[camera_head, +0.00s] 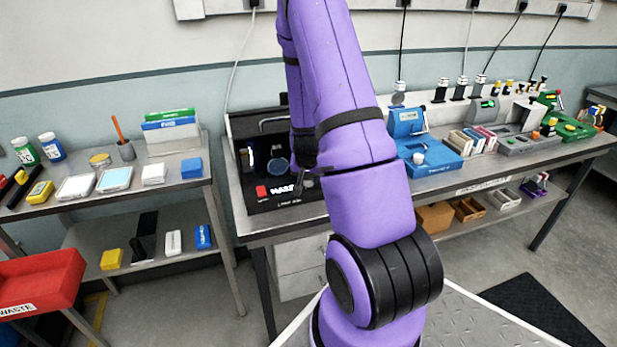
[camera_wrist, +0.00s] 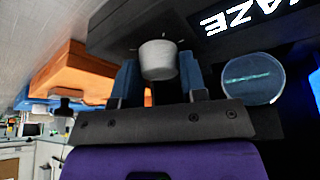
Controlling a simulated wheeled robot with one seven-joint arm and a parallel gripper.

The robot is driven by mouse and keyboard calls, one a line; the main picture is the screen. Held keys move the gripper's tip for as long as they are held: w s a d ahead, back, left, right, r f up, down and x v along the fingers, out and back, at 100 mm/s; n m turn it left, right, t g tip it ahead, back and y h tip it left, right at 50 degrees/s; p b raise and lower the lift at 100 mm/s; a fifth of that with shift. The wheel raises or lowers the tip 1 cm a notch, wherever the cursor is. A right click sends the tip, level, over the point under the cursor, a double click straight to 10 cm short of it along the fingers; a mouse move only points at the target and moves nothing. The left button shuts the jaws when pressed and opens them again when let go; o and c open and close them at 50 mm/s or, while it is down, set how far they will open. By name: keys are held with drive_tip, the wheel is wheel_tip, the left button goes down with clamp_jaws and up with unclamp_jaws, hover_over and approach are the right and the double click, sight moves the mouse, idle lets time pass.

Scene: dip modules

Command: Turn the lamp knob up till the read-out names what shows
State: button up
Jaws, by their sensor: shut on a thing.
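A black lamp box (camera_head: 238,128) stands at the left end of the long bench. Its lit read-out (camera_head: 283,189) appears to say HAZE; the same letters show in the wrist view (camera_wrist: 229,17), partly cut off by the frame. A round glass disc (camera_head: 277,158) is inside the box; in the wrist view the disc (camera_wrist: 253,78) carries a pale teal streak. The light grey lamp knob (camera_wrist: 158,60) is between the blue fingertips of my gripper (camera_wrist: 158,78), which is shut on it. In the head view my gripper (camera_head: 305,180) is at the box's front right; the knob is hidden there.
A red button (camera_head: 261,191) is left of the read-out. A blue device (camera_head: 428,157) stands to the right on the bench, with several small racks beyond it. A side table (camera_head: 140,188) with bottles and boxes stands left, a red waste bin (camera_head: 40,285) before it.

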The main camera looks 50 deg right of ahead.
drive_tip(key=m+g, duration=0.1)
drive_tip(key=m, duration=0.2)
drive_tip(key=m+g, duration=0.1)
drive_tip(key=m, duration=0.2)
drive_tip(key=shift+w+h, duration=0.15)
drive_tip(key=shift+h, duration=0.25)
drive_tip(key=shift+m+g, duration=0.3)
drive_tip(key=shift+m, duration=0.1)
drive_tip(key=o, duration=0.9)
drive_tip(key=v, duration=1)
drive_tip(key=shift+r, duration=0.35)
drive_tip(key=shift+a, duration=0.15)
drive_tip(key=shift+a, duration=0.1)
